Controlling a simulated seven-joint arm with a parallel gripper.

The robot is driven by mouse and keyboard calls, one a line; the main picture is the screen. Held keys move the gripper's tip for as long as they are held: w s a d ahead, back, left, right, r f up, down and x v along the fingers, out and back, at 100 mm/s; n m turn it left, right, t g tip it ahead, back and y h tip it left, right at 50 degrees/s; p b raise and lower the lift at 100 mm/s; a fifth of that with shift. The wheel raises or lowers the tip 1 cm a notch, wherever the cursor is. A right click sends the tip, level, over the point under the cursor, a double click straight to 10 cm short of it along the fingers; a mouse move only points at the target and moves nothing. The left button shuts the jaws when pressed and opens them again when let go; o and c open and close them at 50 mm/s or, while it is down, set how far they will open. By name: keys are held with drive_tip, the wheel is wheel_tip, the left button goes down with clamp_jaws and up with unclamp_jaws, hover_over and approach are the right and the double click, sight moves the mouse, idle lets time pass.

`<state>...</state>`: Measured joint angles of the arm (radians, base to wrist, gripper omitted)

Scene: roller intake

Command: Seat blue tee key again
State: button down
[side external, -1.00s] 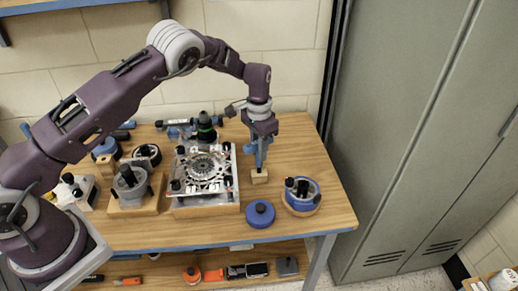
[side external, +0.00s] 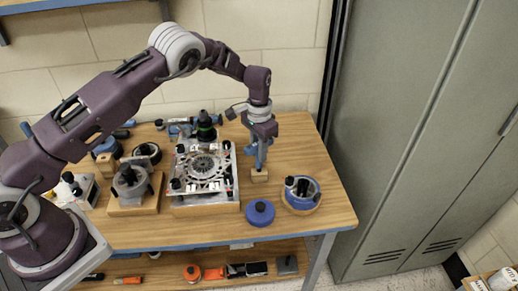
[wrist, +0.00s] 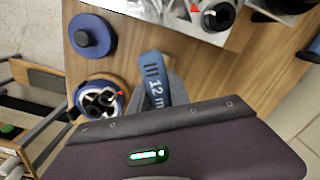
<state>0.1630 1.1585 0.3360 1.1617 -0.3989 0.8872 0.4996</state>
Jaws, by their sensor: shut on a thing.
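The blue tee key (side external: 257,158) is upright over a small wooden block (side external: 259,175) right of the metal fixture. My gripper (side external: 261,145) is above the block, pointing down and shut on the key. In the wrist view, a blue bar marked "12 m" (wrist: 155,84), apparently the key's handle, shows beside a grey finger. The key's lower end meets or comes close to the block; I cannot tell how deep it sits.
The metal fixture (side external: 205,166) stands left of the block. A blue round cap (side external: 260,213) lies in front, and a blue-rimmed round holder (side external: 301,193) with dark parts stands to the right. The table's right edge is beyond it; the back right of the table is clear.

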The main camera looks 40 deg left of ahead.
drive_tip(key=shift+f, duration=0.65)
drive_tip(key=c, duration=1.5)
unclamp_jaws()
drive_tip(key=shift+c, duration=0.2)
drive_tip(key=shift+r, duration=0.1)
drive_tip(key=shift+r, duration=1.45)
drive_tip(key=o, duration=0.6)
